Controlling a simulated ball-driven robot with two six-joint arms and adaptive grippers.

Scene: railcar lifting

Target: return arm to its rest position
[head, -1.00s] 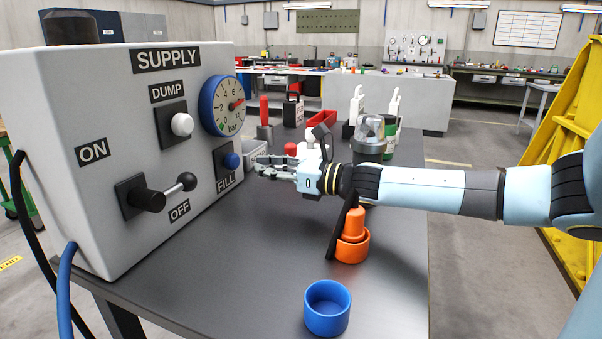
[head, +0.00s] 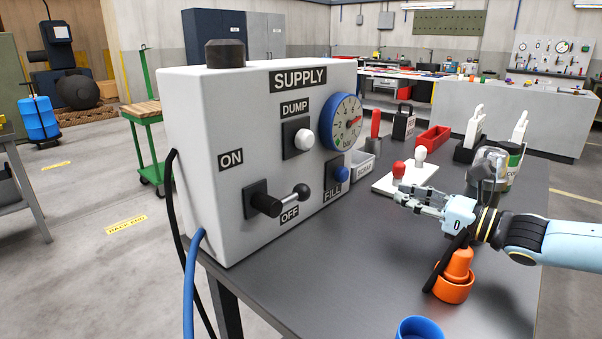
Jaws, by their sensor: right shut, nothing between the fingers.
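My right gripper (head: 416,200) comes in from the right in the head view. It is shut and empty, above the dark table (head: 330,285) and apart from the supply box (head: 220,150). Its fingers point left toward the box's front face. The box carries the dump button, the blue fill button (head: 342,174), a pressure gauge (head: 343,121) and a black lever (head: 278,201) between the on and off labels. My left gripper is not in view.
Under my right wrist stands an orange cup (head: 454,291) with an orange piece in it. A blue cup (head: 418,328) is at the front edge. A white block with red and white knobs (head: 402,178) and a red tray (head: 433,139) lie behind. A green cart (head: 146,125) stands left.

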